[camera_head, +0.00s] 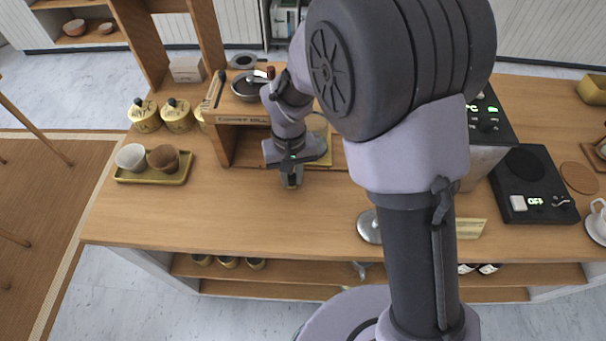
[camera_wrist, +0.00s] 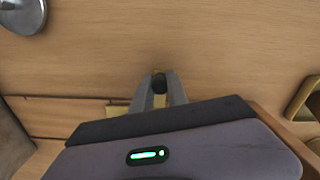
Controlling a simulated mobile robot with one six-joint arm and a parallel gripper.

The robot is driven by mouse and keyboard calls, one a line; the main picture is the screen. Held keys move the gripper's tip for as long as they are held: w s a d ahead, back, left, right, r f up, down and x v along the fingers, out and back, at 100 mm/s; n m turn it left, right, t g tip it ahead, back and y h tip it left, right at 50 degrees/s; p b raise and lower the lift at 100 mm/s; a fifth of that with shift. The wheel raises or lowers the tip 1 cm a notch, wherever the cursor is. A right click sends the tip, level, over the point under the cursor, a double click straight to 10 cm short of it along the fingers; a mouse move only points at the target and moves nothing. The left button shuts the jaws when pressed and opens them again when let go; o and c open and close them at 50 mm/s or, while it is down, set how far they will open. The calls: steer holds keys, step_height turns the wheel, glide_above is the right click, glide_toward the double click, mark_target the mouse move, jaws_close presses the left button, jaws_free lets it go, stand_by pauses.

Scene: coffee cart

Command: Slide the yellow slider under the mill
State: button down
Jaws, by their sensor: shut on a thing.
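The mill (camera_head: 242,120) is a wooden frame with a lettered front, a dark bowl and a crank on top, and an open space beneath. The yellow slider (camera_head: 323,155) shows just right of the mill, partly hidden behind my arm. My gripper (camera_head: 291,182) points down at the counter, in front of the mill's right side. In the wrist view my gripper (camera_wrist: 159,80) is shut on a small dark knob, with a little yellow beside it. Yellow of the slider (camera_wrist: 118,108) also shows left of the fingers; my gripper's body hides the rest.
A tray (camera_head: 180,180) with two cups stands left of the mill, with yellow canisters (camera_head: 145,115) behind it. A round metal piece (camera_head: 369,227) lies near the counter's front edge. A black scale (camera_head: 535,185) stands at the right. The counter's front left is clear.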

steer(key=c, duration=1.3)
jaws_free()
step_height(320, 180, up, 18)
steer(key=p, duration=0.6)
steer(key=shift+f, duration=0.25)
steer(key=shift+c, duration=0.4)
